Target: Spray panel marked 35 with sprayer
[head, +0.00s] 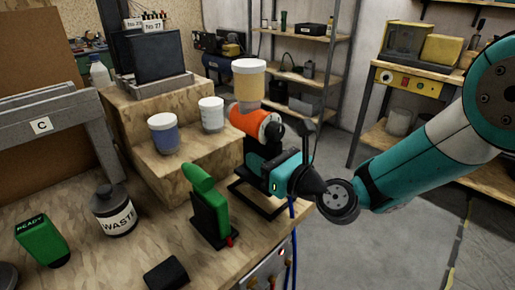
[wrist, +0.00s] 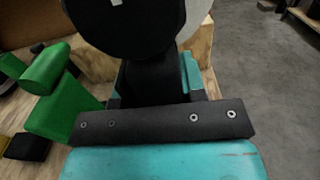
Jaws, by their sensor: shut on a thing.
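The sprayer (head: 252,121) has an orange body and an upright cup of tan liquid with a white lid. It stands at the bench's right edge, by a black stand (head: 243,193); I cannot tell if it touches the stand. My gripper (head: 268,170) is shut on its lower part, coming from the right. In the wrist view the jaws (wrist: 160,122) are around the dark handle (wrist: 150,82), below a round black part. Two dark panels (head: 158,56) stand in a grey rack on the upper wooden step, with small number tags (head: 142,25) behind, too small to read surely.
A blue jar (head: 164,135) and a white jar (head: 211,115) stand on the lower step. A green-and-black device (head: 208,205), a WASTE pot (head: 114,212) and a green READY box (head: 41,240) are on the bench. Blue hose hangs at the right edge.

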